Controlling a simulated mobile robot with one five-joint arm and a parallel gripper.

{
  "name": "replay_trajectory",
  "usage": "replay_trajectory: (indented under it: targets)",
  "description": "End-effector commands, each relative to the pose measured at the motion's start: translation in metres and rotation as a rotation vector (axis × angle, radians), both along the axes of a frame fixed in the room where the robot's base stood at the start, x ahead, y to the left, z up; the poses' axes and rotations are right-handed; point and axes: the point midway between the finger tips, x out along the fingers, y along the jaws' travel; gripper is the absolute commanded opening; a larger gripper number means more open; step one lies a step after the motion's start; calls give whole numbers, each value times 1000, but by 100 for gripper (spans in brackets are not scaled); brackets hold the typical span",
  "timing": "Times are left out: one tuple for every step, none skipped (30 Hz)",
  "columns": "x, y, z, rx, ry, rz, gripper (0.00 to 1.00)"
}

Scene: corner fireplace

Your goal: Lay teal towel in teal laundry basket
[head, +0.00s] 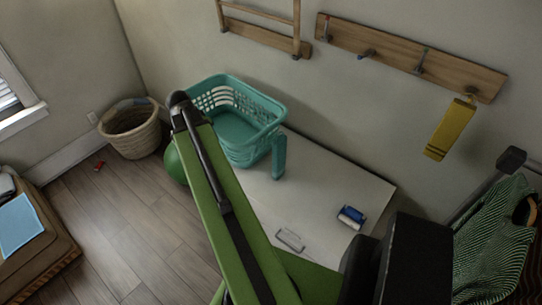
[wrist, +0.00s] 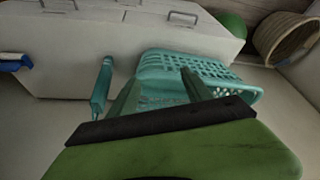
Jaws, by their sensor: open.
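The teal laundry basket (head: 238,128) stands on a white bench against the wall. It looks empty where its inside shows. The wrist view shows its slotted side (wrist: 215,70) beyond my fingers. The narrow, folded teal towel (head: 279,157) is upright outside the basket, by its right front corner in the head view. In the wrist view the towel (wrist: 102,88) is left of the basket, with a small gap between them. I cannot tell what supports it. My gripper (wrist: 160,92) is open and empty, its fingers in front of the basket. The head view does not show the gripper.
A yellow towel (head: 450,130) hangs from a wall hook rack (head: 405,55). A blue brush (head: 351,216) lies on the white bench (head: 335,195). A woven basket (head: 131,130) and a green ball (head: 174,164) are left of the bench. Striped clothing (head: 495,245) hangs at right.

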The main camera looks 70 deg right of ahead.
Motion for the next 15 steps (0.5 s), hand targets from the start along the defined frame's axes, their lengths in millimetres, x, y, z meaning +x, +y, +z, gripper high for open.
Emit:
replay_trajectory:
  targets:
    - [-38,-39,8,-8,3,-82,58]
    - [-60,-58,10,-11,5,-126,58]
    - [-88,-79,12,-13,8,-180,58]
    - [-108,-92,14,-12,9,-216,58]
    - [-126,-103,15,-12,9,-250,58]
    - [-147,-115,16,-11,9,-288,58]
    - [-161,-122,17,-11,9,-312,58]
    - [-173,-127,18,-10,10,-332,58]
    - [-185,-133,18,-10,9,-352,58]
    - [-191,-136,18,-10,9,-363,58]
    - [-196,-138,18,-10,9,-372,58]
    - [-200,-139,18,-10,10,-377,58]
    - [-201,-140,18,-10,10,-380,58]
    - [-201,-140,18,-10,10,-380,58]
    - [-201,-140,17,-10,10,-380,58]
